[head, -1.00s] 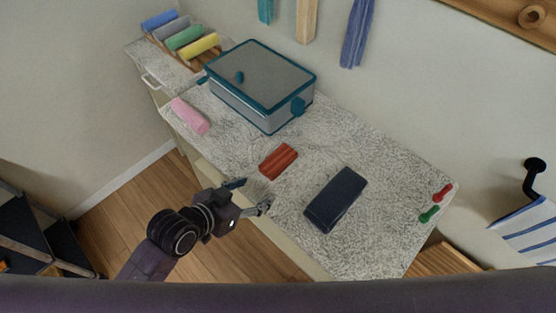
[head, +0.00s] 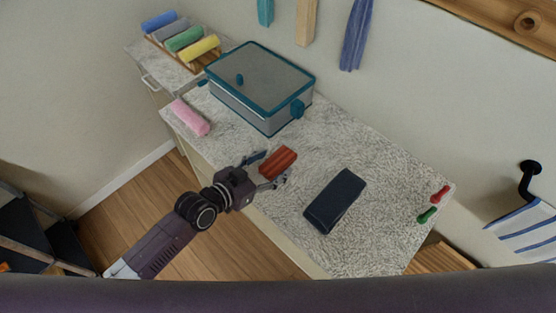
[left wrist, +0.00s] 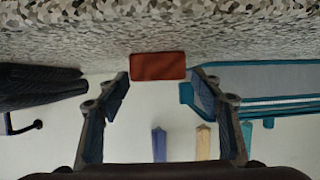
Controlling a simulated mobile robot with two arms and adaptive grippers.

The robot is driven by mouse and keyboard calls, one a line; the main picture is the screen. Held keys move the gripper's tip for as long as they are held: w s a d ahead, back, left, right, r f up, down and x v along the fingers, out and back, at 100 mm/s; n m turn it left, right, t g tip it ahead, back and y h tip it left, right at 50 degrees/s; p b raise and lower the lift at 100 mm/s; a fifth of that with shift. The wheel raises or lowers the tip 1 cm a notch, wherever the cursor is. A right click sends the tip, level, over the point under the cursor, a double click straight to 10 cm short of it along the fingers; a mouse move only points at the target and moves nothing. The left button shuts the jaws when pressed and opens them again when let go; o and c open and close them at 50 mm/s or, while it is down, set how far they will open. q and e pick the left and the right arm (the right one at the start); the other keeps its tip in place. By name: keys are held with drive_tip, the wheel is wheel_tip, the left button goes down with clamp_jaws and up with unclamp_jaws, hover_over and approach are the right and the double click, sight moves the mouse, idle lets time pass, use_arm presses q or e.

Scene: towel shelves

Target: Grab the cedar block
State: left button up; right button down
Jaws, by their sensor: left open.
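The cedar block (head: 279,162) is a reddish-brown grooved block lying on the speckled countertop (head: 340,130). My left gripper (head: 268,168) is open, with its two fingers reaching to either side of the block's near end in the head view. In the left wrist view the block (left wrist: 158,66) shows ahead, centred between the open fingertips (left wrist: 159,88). Nothing shows as held, and I cannot tell whether a finger touches the block. My right gripper does not show.
A dark blue case (head: 335,201) lies right of the block. A teal-trimmed lidded box (head: 262,87) stands behind it. A pink rolled towel (head: 190,118) lies to the left. Red (head: 440,194) and green (head: 427,215) small items sit at the right end.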

sight(280, 160)
use_arm(q)
drive_tip(key=shift+x, duration=1.5)
drive_tip(key=shift+r, duration=0.1)
drive_tip(key=c, duration=1.3)
